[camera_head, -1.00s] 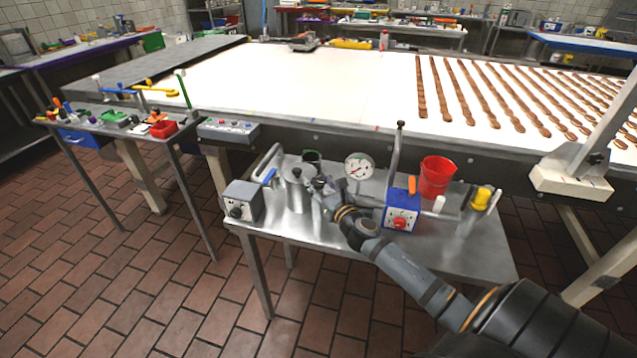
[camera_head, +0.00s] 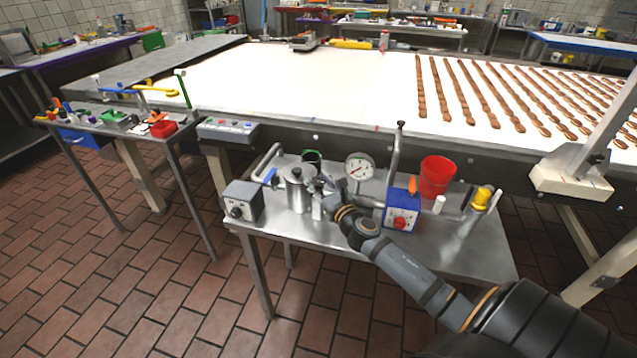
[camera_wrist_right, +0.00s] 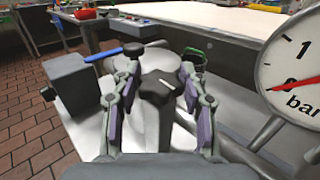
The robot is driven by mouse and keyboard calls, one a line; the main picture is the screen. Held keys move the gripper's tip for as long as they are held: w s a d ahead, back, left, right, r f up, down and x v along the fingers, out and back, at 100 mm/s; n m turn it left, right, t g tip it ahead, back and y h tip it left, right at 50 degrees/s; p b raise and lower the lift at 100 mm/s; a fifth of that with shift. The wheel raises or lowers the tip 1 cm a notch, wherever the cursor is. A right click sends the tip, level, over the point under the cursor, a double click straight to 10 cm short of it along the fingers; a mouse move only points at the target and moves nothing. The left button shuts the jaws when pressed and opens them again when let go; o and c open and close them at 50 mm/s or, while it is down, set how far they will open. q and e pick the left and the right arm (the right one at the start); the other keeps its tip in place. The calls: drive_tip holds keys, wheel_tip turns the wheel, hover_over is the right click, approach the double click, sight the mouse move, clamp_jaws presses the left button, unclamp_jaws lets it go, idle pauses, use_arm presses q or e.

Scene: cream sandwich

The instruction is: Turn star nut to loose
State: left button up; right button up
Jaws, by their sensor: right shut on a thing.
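The star nut (camera_wrist_right: 157,87) is a dark, lobed knob in the middle of the right wrist view, at the near side of the steel pot. The steel pot (camera_head: 298,193), with a black knob on its lid, stands on the small steel table (camera_head: 345,255). My right gripper (camera_wrist_right: 158,78) has one finger on each side of the star nut and is shut on it; the exact contact is hard to see. In the head view the right gripper (camera_head: 321,187) is at the pot's right side and hides the nut. My left gripper is not in view.
A pressure gauge (camera_head: 359,167) stands close to the right of the gripper. A grey box (camera_head: 242,200) and a blue-handled valve (camera_head: 269,176) are left of the pot. A blue box (camera_head: 402,212) and a red bucket (camera_head: 436,178) stand to the right.

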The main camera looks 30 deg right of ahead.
drive_tip(key=shift+f, duration=0.1)
drive_tip(key=o, duration=1.2)
drive_tip(key=shift+c, duration=0.2)
drive_tip(key=s+a, duration=0.1)
drive_tip(key=s, duration=1.1)
drive_tip(key=shift+a, duration=0.1)
